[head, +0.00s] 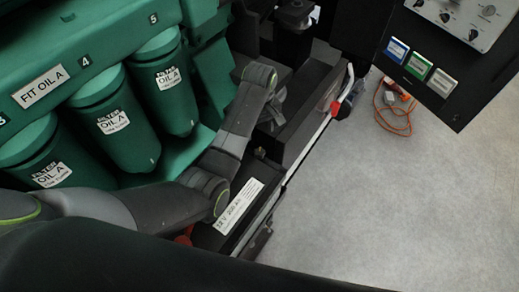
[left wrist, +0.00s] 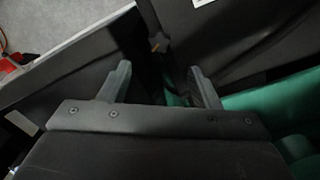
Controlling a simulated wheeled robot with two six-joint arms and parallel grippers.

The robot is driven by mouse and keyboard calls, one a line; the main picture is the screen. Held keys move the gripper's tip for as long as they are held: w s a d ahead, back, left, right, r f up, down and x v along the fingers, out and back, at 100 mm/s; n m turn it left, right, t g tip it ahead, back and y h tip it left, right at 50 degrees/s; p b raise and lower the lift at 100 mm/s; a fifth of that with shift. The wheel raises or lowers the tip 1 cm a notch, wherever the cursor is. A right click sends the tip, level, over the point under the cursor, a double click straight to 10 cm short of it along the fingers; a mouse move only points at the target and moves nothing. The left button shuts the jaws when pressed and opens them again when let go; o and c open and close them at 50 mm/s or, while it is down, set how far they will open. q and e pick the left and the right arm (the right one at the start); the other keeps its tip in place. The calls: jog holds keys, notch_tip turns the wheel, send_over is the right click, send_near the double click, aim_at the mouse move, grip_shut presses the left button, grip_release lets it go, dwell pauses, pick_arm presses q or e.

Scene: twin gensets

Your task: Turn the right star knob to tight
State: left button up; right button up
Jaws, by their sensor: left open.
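My left arm reaches in from the left in the head view and bends down at the wrist. My left gripper (head: 271,118) is over a dark recess beside the black frame and partly hidden. In the left wrist view its two fingers (left wrist: 160,84) are spread apart with nothing between them. A small dark part with an orange-brown mark (left wrist: 157,43) lies beyond the fingertips; I cannot tell whether it is the star knob. No star knob can be made out clearly in the head view. My right gripper is not in view.
Green oil filters (head: 122,122) line the engine at left. A labelled black battery box (head: 236,212) lies below my forearm. A red-and-black part (head: 341,108) sits on the frame's right edge. A black control panel (head: 441,62) overhangs upper right. An orange cable (head: 396,120) lies on open grey floor.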

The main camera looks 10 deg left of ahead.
pick_arm(q)
send_over(259, 151)
notch_tip(259, 151, down, 7)
jog(key=shift+s+d+f, duration=0.1)
jog(key=shift+f, duration=0.1)
notch_tip(259, 151, down, 2)
jog(key=shift+f, duration=1)
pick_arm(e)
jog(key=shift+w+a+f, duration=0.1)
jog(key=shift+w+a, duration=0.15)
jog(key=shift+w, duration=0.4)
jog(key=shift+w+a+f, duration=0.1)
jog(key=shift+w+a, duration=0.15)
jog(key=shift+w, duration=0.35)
pick_arm(q)
jog(key=shift+c, duration=0.9)
jog(key=c, duration=0.8)
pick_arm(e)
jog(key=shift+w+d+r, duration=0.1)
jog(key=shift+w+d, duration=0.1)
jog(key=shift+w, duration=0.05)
